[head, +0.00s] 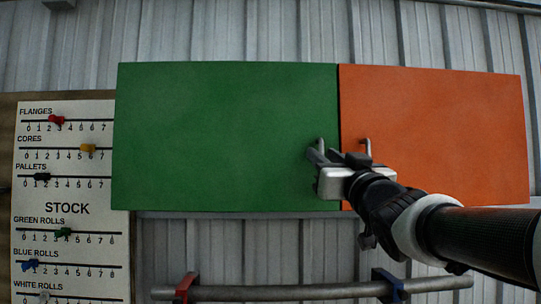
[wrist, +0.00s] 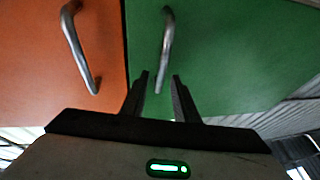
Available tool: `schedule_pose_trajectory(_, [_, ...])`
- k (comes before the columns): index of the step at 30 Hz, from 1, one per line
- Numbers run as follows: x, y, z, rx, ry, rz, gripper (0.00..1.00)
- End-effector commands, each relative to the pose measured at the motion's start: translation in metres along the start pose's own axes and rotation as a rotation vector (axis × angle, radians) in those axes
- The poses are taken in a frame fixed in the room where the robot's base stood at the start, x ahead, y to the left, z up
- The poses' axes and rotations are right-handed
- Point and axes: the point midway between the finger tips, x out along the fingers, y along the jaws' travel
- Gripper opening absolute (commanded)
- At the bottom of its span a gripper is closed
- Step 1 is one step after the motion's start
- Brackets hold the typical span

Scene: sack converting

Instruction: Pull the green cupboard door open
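The green cupboard door (head: 225,135) is shut, flush beside the orange door. Its metal bar handle (head: 321,145) is near its lower right edge, partly hidden by my gripper (head: 316,156) in the head view. In the wrist view the green door (wrist: 235,50) fills the right side, and its handle (wrist: 166,40) runs down toward my gripper (wrist: 159,76). The two dark fingers are apart, one on each side of the handle's lower end in the picture. Gaps show between the handle and both fingers. I cannot tell how deep the handle sits between them.
The orange door (head: 445,130) with its own handle (wrist: 80,50) is right beside the green one. A stock board (head: 68,205) with sliders hangs at the left. A horizontal bar (head: 285,292) with red and blue brackets runs below the cupboard. Corrugated wall is behind.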

Motion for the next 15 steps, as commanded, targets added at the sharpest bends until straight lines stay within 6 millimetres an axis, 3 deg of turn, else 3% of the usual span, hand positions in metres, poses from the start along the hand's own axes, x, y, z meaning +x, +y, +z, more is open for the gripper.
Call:
schedule_pose_trajectory(8, [0.0013,-0.0002,-0.0003,0.0,0.001,0.0,0.28])
schedule_pose_trajectory(12, [0.0012,-0.0002,-0.0003,0.0,0.001,0.0,0.04])
schedule_pose_trajectory(15, [0.0012,-0.0002,-0.0003,0.0,0.001,0.0,0.0])
